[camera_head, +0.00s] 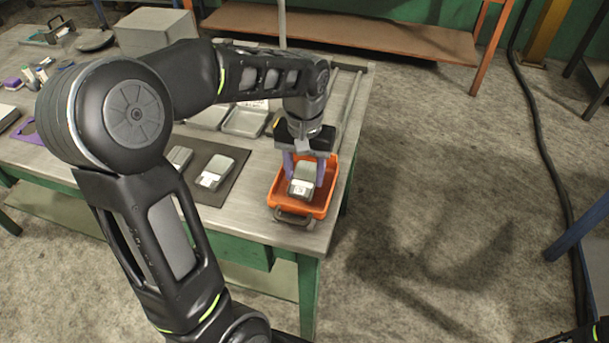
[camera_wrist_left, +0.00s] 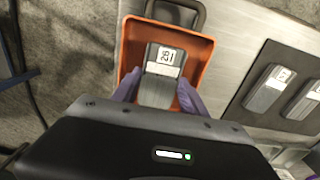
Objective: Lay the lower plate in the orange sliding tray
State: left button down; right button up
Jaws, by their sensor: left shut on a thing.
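A grey plate (camera_head: 305,174) with a white printed label is between the purple fingers of my left gripper (camera_head: 304,172), which is shut on it. The plate is within the walls of the orange sliding tray (camera_head: 273,203), near the table's right end; I cannot tell whether it touches the tray floor. The left wrist view shows the same plate (camera_wrist_left: 160,88) between the fingers (camera_wrist_left: 158,97), inside the orange tray (camera_wrist_left: 196,46), with its label facing up. My right gripper is not in view.
Two similar labelled plates (camera_head: 216,171) lie on a dark mat (camera_head: 237,178) left of the tray. Grey trays (camera_head: 245,122) lie behind the mat. A grey box (camera_head: 152,32) stands at the back left. The tray's dark handle (camera_head: 294,219) faces the table's front edge.

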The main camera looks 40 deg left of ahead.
aim_at(304, 177)
pick_arm(q)
jog(key=shift+f, duration=0.75)
jog(key=shift+f, duration=0.15)
jog(key=c, duration=0.6)
grip_release()
notch_tip(304, 177, up, 12)
jog(key=shift+r, duration=0.15)
